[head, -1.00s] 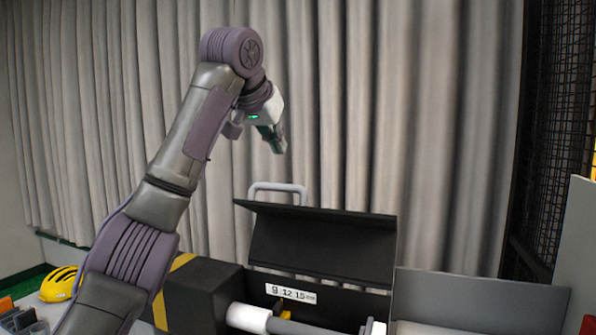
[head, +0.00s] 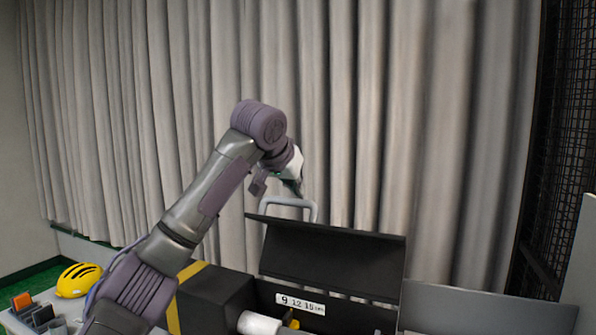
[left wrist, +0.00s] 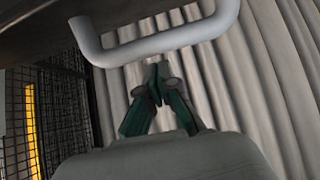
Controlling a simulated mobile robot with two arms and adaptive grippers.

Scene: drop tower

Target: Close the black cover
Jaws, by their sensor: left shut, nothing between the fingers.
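The black cover (head: 330,256) stands open and tilted up at the back of a black box (head: 215,298). A light grey handle (head: 290,203) rises from its top edge. My left gripper (head: 297,192) is shut and empty, just above and apparently behind the handle. In the left wrist view, the handle (left wrist: 160,42) crosses the top of the picture, and the shut fingertips (left wrist: 157,70) point up close to its bar. I cannot tell if they touch it. The underside of the cover shows at the upper left there. My right gripper is not in view.
A white roller (head: 259,325) and a number label (head: 300,304) show in the box under the cover. A yellow helmet (head: 78,280) and small containers are at the left. A grey panel (head: 485,308) stands at the right. Grey curtains (head: 150,120) hang behind.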

